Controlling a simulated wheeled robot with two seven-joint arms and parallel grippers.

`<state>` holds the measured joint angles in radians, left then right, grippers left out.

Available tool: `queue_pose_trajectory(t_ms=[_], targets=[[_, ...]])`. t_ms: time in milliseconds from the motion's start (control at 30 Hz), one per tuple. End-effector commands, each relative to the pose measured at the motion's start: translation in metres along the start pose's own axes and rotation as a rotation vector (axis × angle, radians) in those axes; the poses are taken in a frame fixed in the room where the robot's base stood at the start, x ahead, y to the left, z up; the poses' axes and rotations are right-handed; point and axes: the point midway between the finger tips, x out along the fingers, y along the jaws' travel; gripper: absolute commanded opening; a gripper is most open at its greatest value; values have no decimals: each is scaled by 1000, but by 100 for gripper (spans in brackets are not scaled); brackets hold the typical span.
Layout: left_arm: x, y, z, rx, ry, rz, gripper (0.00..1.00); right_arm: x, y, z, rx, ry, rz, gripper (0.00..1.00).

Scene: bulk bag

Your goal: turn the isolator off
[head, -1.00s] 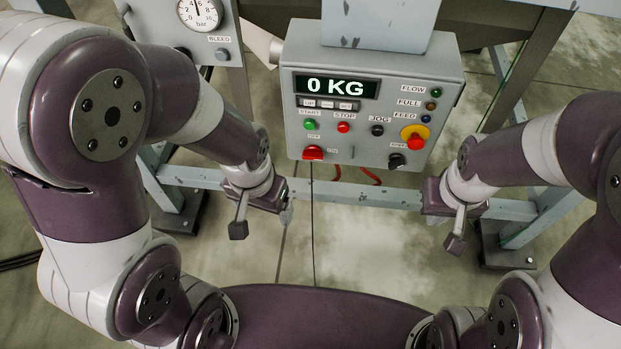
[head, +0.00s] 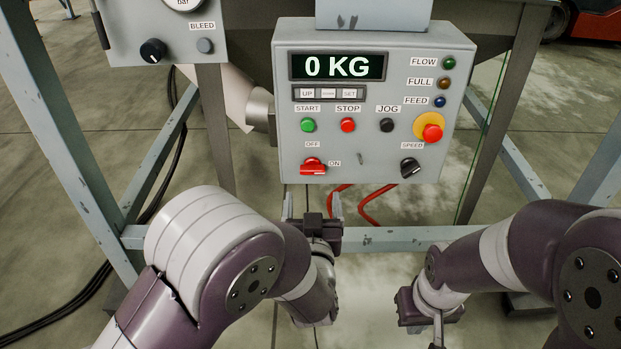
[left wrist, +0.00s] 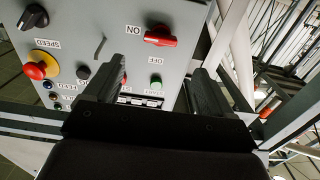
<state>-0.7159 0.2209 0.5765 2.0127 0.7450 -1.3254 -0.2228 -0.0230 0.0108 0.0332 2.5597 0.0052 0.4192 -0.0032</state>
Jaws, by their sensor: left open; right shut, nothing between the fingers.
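The isolator (head: 313,167) is a red rotary handle at the lower left of the grey control box. Its handle lies roughly level, pointing toward the ON label; the OFF label is above it. It also shows in the left wrist view (left wrist: 160,36), upside down, ahead of the fingers and apart from them. My left gripper (head: 313,207) is just below the box, under the isolator, open and empty, fingers pointing up toward the box. In the left wrist view its two fingers (left wrist: 158,88) are spread. My right gripper (head: 430,312) is shut and empty, low at the right, away from the box.
The control box (head: 378,160) also carries a speed knob (head: 411,167), a red emergency button (head: 432,133), and start, stop and jog buttons. Red cables (head: 372,209) hang below it. A bleed panel (head: 128,49) stands at the upper left. Frame legs flank the box.

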Motion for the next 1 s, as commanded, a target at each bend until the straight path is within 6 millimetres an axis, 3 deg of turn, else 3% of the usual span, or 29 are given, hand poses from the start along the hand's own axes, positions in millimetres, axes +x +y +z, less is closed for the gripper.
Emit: queue_pose_trajectory(t_ms=[200, 333, 500, 733, 767, 900, 933, 1000], targets=[[57, -1, 5, -2, 1, -2, 84, 19, 0, 2, 0, 0, 0, 0], [81, 0, 4, -1, -1, 0, 84, 24, 0, 3, 0, -1, 0, 0], [96, 0, 2, 0, -2, 1, 84, 26, 0, 3, 0, 0, 0, 0], [97, 0, 1, 0, -2, 2, 84, 26, 0, 3, 0, 0, 0, 0], [97, 0, 1, 0, -2, 2, 81, 26, 0, 3, 0, 0, 0, 0], [97, 0, 1, 0, -2, 2, 35, 26, 0, 3, 0, 0, 0, 0], [97, 0, 1, 0, -2, 2, 28, 26, 0, 3, 0, 0, 0, 0], [96, 0, 1, 0, -2, 2, 28, 26, 0, 3, 0, 0, 0, 0]])
